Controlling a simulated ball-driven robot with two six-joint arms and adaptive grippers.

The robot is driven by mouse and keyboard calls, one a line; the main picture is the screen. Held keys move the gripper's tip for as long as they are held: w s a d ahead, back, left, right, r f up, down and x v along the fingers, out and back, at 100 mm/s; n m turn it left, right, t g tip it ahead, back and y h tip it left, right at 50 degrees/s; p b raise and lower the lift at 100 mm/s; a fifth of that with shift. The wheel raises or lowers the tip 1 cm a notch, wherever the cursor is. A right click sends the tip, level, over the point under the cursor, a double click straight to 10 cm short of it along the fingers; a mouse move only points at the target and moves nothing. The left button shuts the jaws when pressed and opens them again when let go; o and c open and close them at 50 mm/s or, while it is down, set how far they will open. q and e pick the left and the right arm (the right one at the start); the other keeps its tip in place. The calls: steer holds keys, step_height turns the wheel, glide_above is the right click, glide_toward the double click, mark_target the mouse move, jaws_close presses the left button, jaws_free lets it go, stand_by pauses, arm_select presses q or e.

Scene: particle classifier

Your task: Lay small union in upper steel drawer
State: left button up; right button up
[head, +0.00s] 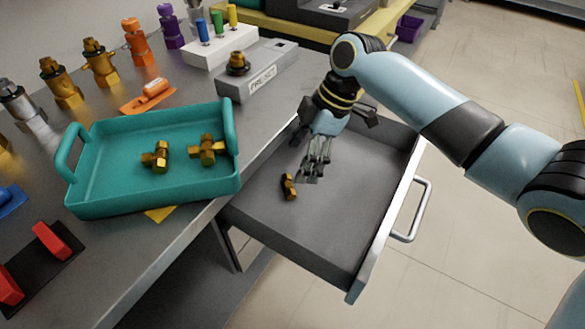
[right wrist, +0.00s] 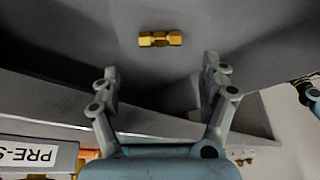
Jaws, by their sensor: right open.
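A small brass union (head: 289,187) lies on the floor of the open steel drawer (head: 262,215). It also shows in the right wrist view (right wrist: 160,39), lying flat and apart from the fingers. My right gripper (head: 308,180) is over the drawer, just beside the union in the head view. In the right wrist view its two fingers (right wrist: 160,75) are spread with nothing between them. My left gripper is not in view.
A teal tray (head: 105,205) with two brass fittings (head: 207,149) stands on the bench left of the drawer. A labelled grey block (head: 262,80) and several upright fittings stand behind. The drawer's handle (head: 412,210) sticks out to the right.

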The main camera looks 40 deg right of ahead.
steer(key=v, duration=0.4)
steer(key=shift+d+r, duration=0.15)
steer(key=shift+r, duration=0.2)
steer(key=shift+s, duration=0.1)
